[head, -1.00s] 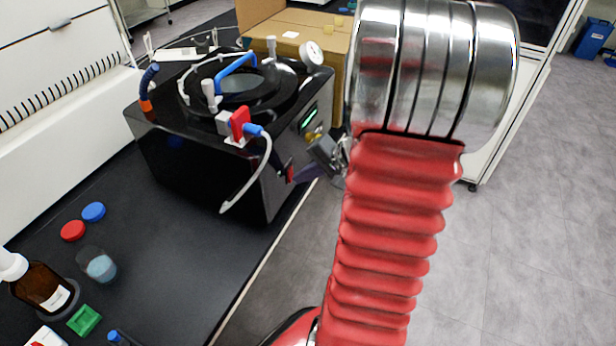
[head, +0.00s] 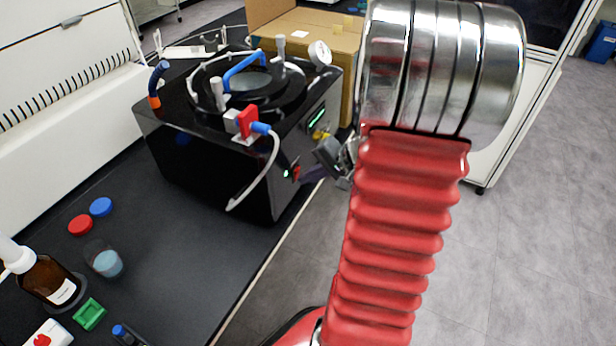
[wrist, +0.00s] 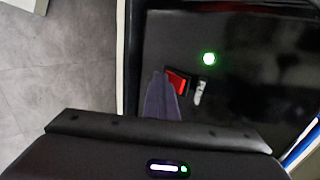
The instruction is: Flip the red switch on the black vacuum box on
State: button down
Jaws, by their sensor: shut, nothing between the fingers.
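The black vacuum box (head: 215,185) stands on the dark bench, its front panel facing my arm. The red switch (wrist: 177,82) is on that panel beside a small white label; it also shows in the head view (head: 296,172). A round green light (wrist: 208,58) glows on the panel near the switch. My gripper (wrist: 160,76) is shut and empty, its dark fingertips at the left edge of the switch and partly covering it. I cannot tell whether they touch it. In the head view the fingers (head: 311,174) reach the panel from the right.
A red valve (head: 248,121) with a white hose hangs over the box's near side. A gauge (head: 320,53) and a cardboard box (head: 347,45) stand behind. A brown bottle (head: 48,283), caps and a beaker (head: 104,260) are at the left. Open floor lies right.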

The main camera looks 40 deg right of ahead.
jog(key=shift+w+r, duration=0.25)
jog(key=shift+r, duration=0.7)
jog(key=shift+s, duration=0.1)
jog(key=s+d+r, duration=0.2)
jog(key=s, duration=0.4)
jog(key=s+d+r, duration=0.2)
jog(key=s, duration=0.4)
